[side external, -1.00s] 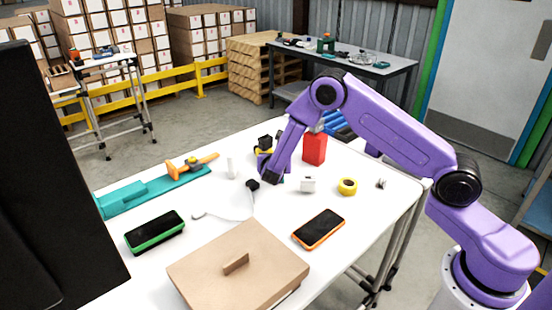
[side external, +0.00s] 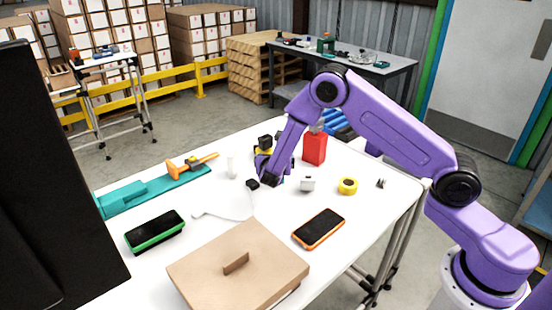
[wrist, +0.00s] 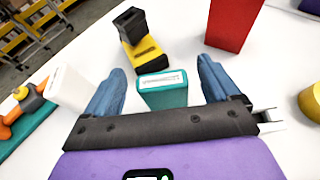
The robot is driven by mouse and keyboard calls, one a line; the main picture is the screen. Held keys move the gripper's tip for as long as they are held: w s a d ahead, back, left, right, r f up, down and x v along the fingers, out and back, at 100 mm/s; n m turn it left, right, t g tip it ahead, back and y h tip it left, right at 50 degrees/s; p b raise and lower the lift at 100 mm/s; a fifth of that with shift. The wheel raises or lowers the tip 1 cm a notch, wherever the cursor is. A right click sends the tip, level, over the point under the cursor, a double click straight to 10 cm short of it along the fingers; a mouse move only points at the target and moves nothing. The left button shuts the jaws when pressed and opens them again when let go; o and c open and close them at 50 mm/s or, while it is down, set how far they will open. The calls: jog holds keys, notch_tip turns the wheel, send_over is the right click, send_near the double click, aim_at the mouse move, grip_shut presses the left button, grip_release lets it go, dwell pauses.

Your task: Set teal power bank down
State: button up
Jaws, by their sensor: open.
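The teal power bank (wrist: 163,92) stands between my fingers in the wrist view, with a white printed label on its teal face. My gripper (wrist: 161,68) is open, its two blue fingers on either side of the power bank with a visible gap at each side. In the side external view my gripper (side external: 272,176) is low over the white table, and the power bank cannot be made out there. Its underside is hidden in the wrist view, so its contact with the table is not directly visible.
A yellow and black item (wrist: 143,50) stands just beyond the power bank. A red block (side external: 315,149) is to the right, with yellow tape (side external: 347,186) nearby. A white upright piece (wrist: 68,90) is left. A phone (side external: 319,229) and a lidded carton (side external: 207,272) lie nearer the camera.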

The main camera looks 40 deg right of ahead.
jog(key=v, duration=0.9)
jog(key=shift+s+a+r, duration=0.15)
jog(key=shift+s, duration=0.1)
jog(key=s+r+m+g+y, duration=0.3)
jog(key=s+m, duration=0.1)
jog(key=s, duration=0.8)
jog(key=s+r+m+g+y, duration=0.3)
jog(key=s+m, duration=0.2)
jog(key=s, duration=0.7)
jog(key=s+r+m+g+y, duration=0.3)
jog(key=s+m+y, duration=0.1)
jog(key=s, duration=0.9)
jog(key=shift+m, duration=0.7)
jog(key=shift+r, duration=0.1)
